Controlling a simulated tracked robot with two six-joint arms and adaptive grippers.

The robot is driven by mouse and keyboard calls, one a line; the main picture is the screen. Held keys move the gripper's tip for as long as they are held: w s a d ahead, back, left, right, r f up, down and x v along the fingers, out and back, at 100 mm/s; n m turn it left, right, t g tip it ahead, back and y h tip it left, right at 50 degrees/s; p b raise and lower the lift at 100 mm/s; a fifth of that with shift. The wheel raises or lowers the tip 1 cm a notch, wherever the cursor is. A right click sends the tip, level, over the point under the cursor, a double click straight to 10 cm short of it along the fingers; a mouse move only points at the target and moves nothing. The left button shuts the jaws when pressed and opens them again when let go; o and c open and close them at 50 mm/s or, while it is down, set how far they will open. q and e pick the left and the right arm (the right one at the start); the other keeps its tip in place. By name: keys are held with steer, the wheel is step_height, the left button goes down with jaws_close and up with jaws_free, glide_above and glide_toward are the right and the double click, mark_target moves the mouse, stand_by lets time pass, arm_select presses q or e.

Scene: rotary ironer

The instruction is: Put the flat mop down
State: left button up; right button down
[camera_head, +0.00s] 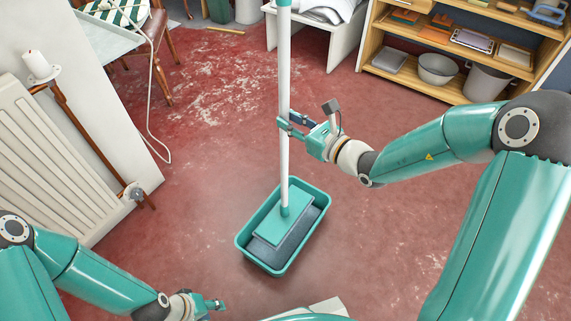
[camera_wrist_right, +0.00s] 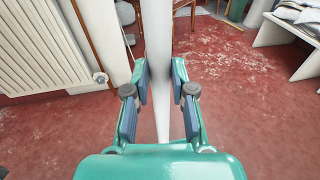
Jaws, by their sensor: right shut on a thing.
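The flat mop (camera_head: 284,75) stands upright with a long white pole and a teal flat head. Its head and blue-grey pad are inside a teal rectangular tub (camera_head: 241,243) on the floor; I cannot tell whether the pad touches the bottom. My right gripper (camera_head: 284,126) is shut on the pole, about midway up. In the right wrist view the pole (camera_wrist_right: 157,40) runs between the two fingers of that gripper (camera_wrist_right: 160,80). My left gripper (camera_head: 214,304) is low at the bottom edge, away from the mop and tub; its fingers are too small to read.
The red worn floor (camera_head: 190,205) around the tub is mostly clear. A white radiator (camera_head: 45,150) stands at the left. A wooden shelf (camera_head: 400,88) with a bucket (camera_head: 487,82) and bowl (camera_head: 437,68) is at the back right. A white bench (camera_head: 345,45) stands behind the mop.

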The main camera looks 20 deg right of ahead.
step_height(320, 180, down, 11)
steer(key=b, duration=0.3)
steer(key=shift+b, duration=0.35)
steer(key=c, duration=1.4)
jaws_free()
steer(key=shift+f, duration=0.15)
steer(key=o, duration=0.4)
